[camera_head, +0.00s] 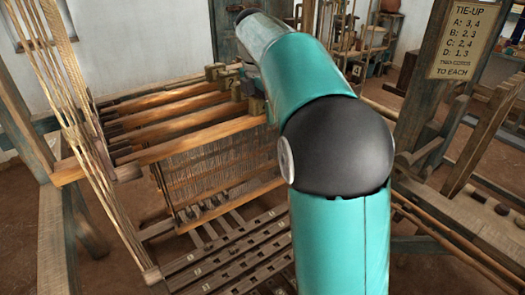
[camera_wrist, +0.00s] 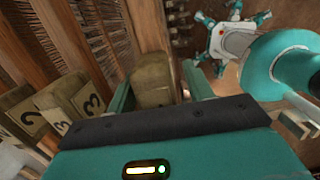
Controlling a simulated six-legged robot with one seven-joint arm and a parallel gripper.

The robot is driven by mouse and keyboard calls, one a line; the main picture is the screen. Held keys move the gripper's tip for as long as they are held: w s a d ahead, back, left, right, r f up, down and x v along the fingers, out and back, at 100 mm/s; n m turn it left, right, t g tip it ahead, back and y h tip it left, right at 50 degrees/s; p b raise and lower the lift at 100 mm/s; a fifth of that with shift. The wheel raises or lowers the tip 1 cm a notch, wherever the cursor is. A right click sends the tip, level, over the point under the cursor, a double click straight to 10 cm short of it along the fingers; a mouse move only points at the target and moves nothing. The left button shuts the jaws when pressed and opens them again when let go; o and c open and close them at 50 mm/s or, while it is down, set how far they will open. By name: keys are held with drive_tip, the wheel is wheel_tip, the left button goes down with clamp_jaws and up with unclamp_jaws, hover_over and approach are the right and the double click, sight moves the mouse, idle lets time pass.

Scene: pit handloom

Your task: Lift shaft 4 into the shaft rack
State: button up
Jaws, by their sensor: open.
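Several parallel wooden shafts (camera_head: 190,112) lie across the loom, left of my arm in the head view. In the wrist view, number blocks reading 2 (camera_wrist: 27,116) and 3 (camera_wrist: 88,102) stand at the left. An olive, rounded block (camera_wrist: 153,84) follows them in the row; its number is not visible, so I cannot confirm it is shaft 4. My gripper (camera_wrist: 158,80) is open, with one finger on each side of this block. Contact cannot be told. I cannot identify the shaft rack for certain.
Numbered slatted treadles (camera_head: 225,255) lie below the shafts. Taut warp cords (camera_head: 75,110) rise at the left. A tie-up sign (camera_head: 465,40) hangs on a post at the right. Loom beams (camera_head: 465,235) fill the lower right. Shelves with pots stand behind my arm.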

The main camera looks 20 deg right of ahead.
clamp_jaws()
drive_tip(key=shift+r, duration=0.1)
idle(0.3)
